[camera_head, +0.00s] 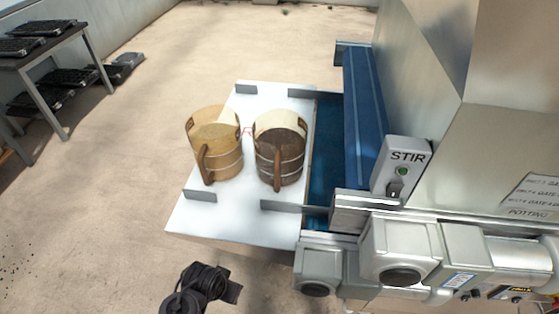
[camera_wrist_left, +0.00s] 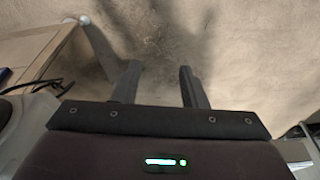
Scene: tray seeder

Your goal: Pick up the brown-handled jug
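Two jugs stand upright side by side on a white table. The left jug (camera_head: 228,160) is tan with light-coloured contents, and its handle (camera_head: 204,165) looks brown. The right jug (camera_head: 292,170) has pale inner walls, dark contents and a handle (camera_head: 277,165) that also looks brown. Both handles face the near side. My left gripper (camera_wrist_left: 158,68) is open and empty above bare floor in the left wrist view. A dark part of my arm (camera_head: 203,287) shows at the bottom of the head view, apart from the jugs. My right gripper is not in view.
The white table (camera_head: 225,220) has short grey brackets near its edges. On its right are a blue channel (camera_head: 365,110), a grey STIR switch box (camera_head: 402,168) and metal machinery. A rack with black trays (camera_head: 68,78) stands far left.

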